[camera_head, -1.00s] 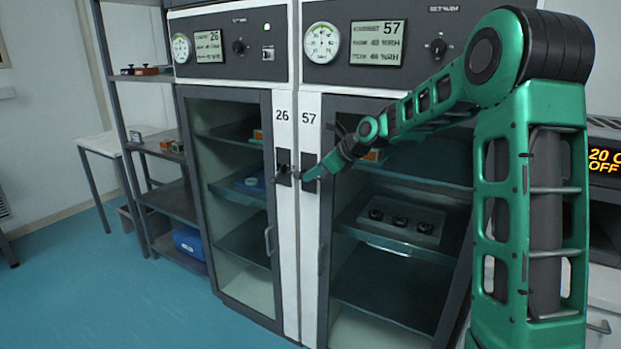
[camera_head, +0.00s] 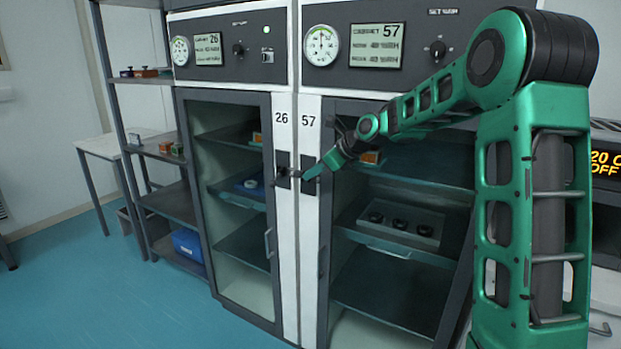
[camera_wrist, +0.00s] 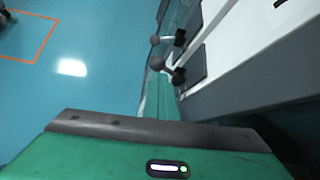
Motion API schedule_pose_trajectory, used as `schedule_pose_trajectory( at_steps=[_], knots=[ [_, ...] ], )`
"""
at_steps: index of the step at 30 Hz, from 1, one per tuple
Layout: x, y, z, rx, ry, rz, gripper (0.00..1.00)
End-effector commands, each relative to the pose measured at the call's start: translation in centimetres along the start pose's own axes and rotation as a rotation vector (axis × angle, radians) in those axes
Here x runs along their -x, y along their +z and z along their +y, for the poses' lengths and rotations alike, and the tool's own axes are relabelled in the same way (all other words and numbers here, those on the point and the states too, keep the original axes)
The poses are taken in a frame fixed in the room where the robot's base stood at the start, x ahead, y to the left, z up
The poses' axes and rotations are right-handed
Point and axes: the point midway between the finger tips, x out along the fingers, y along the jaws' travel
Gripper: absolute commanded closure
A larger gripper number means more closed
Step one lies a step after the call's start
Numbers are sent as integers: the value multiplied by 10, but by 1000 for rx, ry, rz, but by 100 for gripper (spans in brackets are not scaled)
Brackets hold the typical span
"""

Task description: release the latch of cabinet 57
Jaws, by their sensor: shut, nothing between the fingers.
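Cabinet 57 (camera_head: 311,230) has a dark-framed glass door, with its number on the white post above a dark latch plate (camera_head: 309,163). My gripper (camera_head: 309,175) is shut and empty at this latch, its tip overlapping the lower part of the plate. Whether it touches the lever cannot be told. In the wrist view the nearer latch lever (camera_wrist: 168,69) stands out from its dark plate, with a rounded knob at its end. My fingertips do not show clearly there. The door of cabinet 57 looks closed.
Cabinet 26 (camera_head: 284,230) stands close on the left, with its own latch (camera_head: 283,169) beside that of 57; its lever (camera_wrist: 166,40) shows in the wrist view. An open shelf rack (camera_head: 125,130) stands further left. Blue floor (camera_head: 90,290) in front is free.

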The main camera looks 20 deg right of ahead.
Motion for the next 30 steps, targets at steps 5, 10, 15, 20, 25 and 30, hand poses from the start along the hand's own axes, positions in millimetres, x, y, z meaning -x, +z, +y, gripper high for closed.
schedule_pose_trajectory(
  at_steps=[5, 10, 15, 20, 25, 30],
  knots=[
    [1, 14, 6, 16, 6, -22, 100],
    [4, 14, 5, 16, 5, -22, 100],
    [24, 10, 3, 12, 2, -15, 100],
    [55, 6, 0, 7, -1, -10, 100],
    [84, 4, 0, 5, -2, -6, 100],
    [102, 2, -1, 2, 0, -4, 100]
  ],
)
